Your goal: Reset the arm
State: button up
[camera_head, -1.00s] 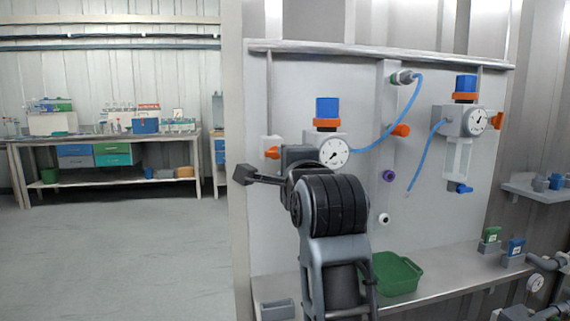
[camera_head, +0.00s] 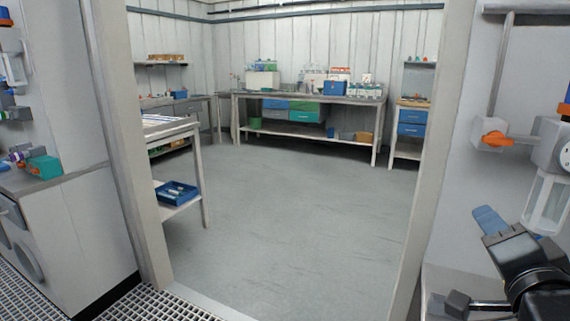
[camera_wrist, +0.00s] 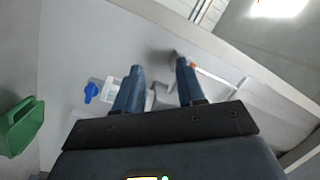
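My gripper (camera_wrist: 159,65) shows in the wrist view with its two blue-grey fingers spread apart and nothing between them. In the head view my arm is at the lower right corner, and a blue-grey finger of my gripper (camera_head: 490,221) points up and left in front of the grey panel. It is close to a clear vessel (camera_head: 545,203) at the right edge; I cannot tell whether they touch. Much of the arm is cut off by the frame.
An orange valve handle (camera_head: 496,139) is on the panel above my arm. The wrist view shows a green bin (camera_wrist: 22,125) and a blue valve (camera_wrist: 92,92). A wide doorway opens onto clear floor (camera_head: 300,220) and a far workbench (camera_head: 310,97). A blue tray (camera_head: 176,192) sits on a shelf.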

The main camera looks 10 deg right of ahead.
jog(key=s+a+f+n+y+p, duration=0.25)
jog(key=s+a+f+n, duration=0.25)
jog(key=s+f+n, duration=0.25)
jog(key=s+a+f+n+g+y+p, duration=0.1)
jog(key=s+a+n, duration=0.3)
jog(key=s, duration=0.9)
jog(key=s+a+f+n+g+y+p, duration=0.1)
jog(key=s+a, duration=0.4)
jog(key=s, duration=0.9)
jog(key=f+n+y+p, duration=0.1)
jog(key=n+y, duration=0.1)
jog(key=shift+a+n+y, duration=0.35)
jog(key=shift+a, duration=0.05)
